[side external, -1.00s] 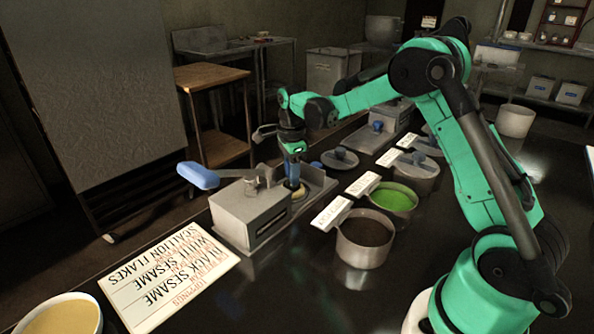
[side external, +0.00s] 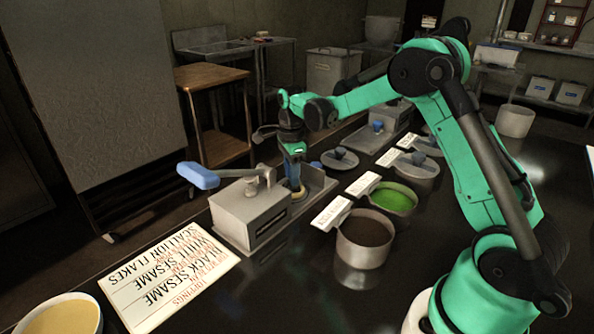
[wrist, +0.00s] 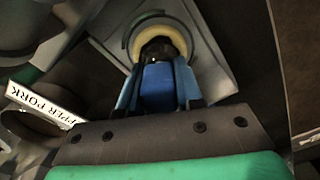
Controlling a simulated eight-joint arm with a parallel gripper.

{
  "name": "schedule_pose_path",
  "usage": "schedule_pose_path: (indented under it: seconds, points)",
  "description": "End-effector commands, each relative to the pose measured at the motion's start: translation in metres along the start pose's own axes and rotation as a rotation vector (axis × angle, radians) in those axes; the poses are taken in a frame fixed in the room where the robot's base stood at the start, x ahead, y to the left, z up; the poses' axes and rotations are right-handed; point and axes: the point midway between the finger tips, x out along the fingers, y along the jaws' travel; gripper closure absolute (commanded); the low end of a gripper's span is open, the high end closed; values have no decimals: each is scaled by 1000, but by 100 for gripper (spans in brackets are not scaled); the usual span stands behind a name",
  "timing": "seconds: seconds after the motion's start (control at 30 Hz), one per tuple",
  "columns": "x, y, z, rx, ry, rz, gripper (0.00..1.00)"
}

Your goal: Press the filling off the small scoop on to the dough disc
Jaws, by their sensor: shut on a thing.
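My gripper (side external: 294,168) points down over the metal press station. It is shut on the blue handle (wrist: 158,88) of the small scoop, which stands between the two fingers in the wrist view. The scoop's dark end (wrist: 157,49) is over the pale dough disc (wrist: 178,31). The disc shows as a pale ring around that end, on a round seat in a grey plate. I cannot tell whether the scoop touches the dough. Filling cannot be told apart from the dark end. In the side view the gripper and scoop mostly hide the disc.
A grey metal block (side external: 262,217) with a blue-handled lever (side external: 198,176) stands beside the disc. Pots of dark filling (side external: 365,232) and green filling (side external: 395,196) stand to the right.

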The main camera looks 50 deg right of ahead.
Motion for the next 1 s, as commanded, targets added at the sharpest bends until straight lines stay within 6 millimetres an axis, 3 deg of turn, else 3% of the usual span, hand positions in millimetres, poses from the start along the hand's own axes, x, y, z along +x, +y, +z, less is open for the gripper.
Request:
schedule_pose_path:
  seconds: [0.8,1.0]
  points:
    - [-65,0,0,0,0,0,100]
    - [-70,0,0,0,0,0,100]
